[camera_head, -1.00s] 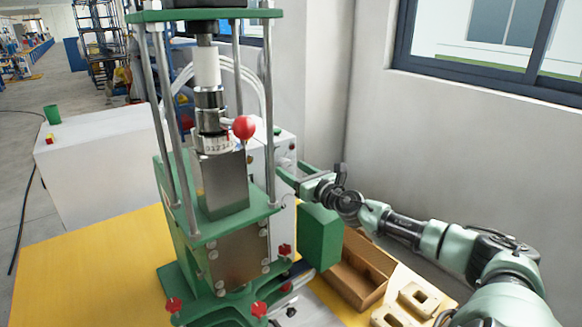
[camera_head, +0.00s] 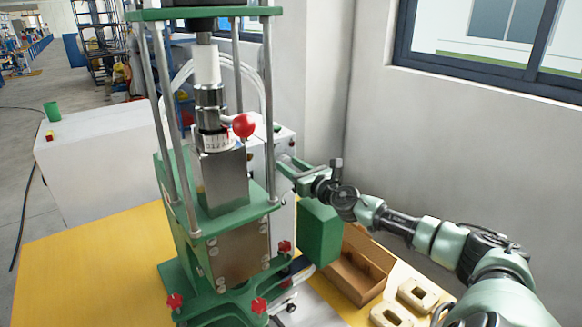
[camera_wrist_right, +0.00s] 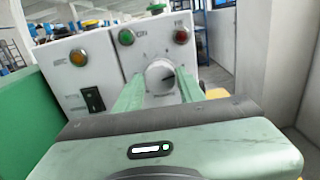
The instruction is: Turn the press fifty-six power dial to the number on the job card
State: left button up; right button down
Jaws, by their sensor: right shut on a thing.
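The power dial (camera_wrist_right: 160,76) is a pale round knob on the white front of a control box (camera_wrist_right: 103,70) in the right wrist view. A dark mark shows on the right part of its face. My right gripper (camera_wrist_right: 158,82) is shut on the dial, with one green finger on each side. In the head view my right gripper (camera_head: 284,163) reaches to the box behind the green press (camera_head: 238,245), and the dial is hidden there. Numbers around the dial are too small to read. I cannot make out a job card. My left gripper is not in view.
Green and amber buttons (camera_wrist_right: 127,37) sit above the dial, and a black switch (camera_wrist_right: 93,99) is to its left. The press column and red-ball lever (camera_head: 243,125) stand left of my right arm. A brown box (camera_head: 352,270) lies below it on the yellow table (camera_head: 95,262).

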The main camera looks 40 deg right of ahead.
jog(key=n, duration=0.4)
jog(key=shift+n+p, duration=0.4)
jog(key=n+p, duration=0.1)
jog(key=n, duration=0.4)
jog(key=shift+a+p, duration=0.1)
jog(key=shift+p, duration=0.2)
jog(key=shift+f+n, duration=0.1)
jog(key=shift+n, duration=0.2)
jog(key=c, duration=0.9)
grip_release()
jog(key=shift+s, duration=0.1)
jog(key=shift+s+a+b, duration=0.25)
jog(key=shift+s+b, duration=0.35)
jog(key=shift+s, duration=1.3)
jog(key=shift+s+a+b, duration=0.2)
jog(key=shift+s+b, duration=0.35)
jog(key=shift+s, duration=1.35)
